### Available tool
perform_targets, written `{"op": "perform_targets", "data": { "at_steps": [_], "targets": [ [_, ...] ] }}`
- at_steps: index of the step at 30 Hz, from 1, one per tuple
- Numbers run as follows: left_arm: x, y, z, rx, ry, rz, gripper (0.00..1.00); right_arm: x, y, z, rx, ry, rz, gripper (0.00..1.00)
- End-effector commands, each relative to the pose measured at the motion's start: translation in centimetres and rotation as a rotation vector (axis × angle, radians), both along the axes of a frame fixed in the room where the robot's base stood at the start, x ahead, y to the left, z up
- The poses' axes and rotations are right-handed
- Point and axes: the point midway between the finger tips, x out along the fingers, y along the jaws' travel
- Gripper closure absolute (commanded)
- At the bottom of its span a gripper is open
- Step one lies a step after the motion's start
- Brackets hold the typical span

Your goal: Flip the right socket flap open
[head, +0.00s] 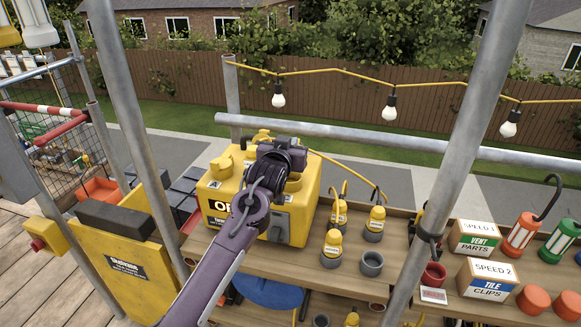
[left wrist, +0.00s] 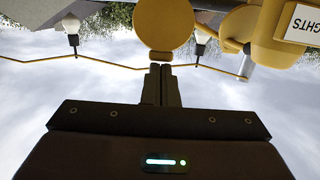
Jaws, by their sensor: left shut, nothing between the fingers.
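The yellow power box (head: 298,222) stands on the wooden bench in the head view. A yellow socket part (head: 222,166) shows at its top left, and another yellow part (head: 291,184) shows at the top right, partly behind my gripper. My left gripper (head: 280,158) is over the box top and hides much of it. In the left wrist view, my shut, empty fingers (left wrist: 161,72) point at a round yellow flap (left wrist: 165,24) with a small tab at its edge. The tips are very close to the tab; I cannot tell if they touch. My right gripper is not in view.
A yellow fitting with a label (left wrist: 300,22) is close by on the right. Yellow connectors (head: 333,245) and grey cups (head: 371,263) stand right of the box. A scaffold pole (head: 455,150) rises further right. A string of bulbs (head: 389,106) hangs behind.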

Motion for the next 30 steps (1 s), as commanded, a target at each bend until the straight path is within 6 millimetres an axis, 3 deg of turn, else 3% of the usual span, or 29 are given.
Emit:
{"op": "perform_targets", "data": {
  "at_steps": [1,30],
  "targets": [
    [-0.9,0.1,-5.2,0.046,0.102,-0.004,1.0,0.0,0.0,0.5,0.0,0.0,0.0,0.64],
    [-7.4,2.0,-2.5,0.038,0.095,-0.005,1.0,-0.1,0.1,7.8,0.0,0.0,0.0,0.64]
  ]
}}
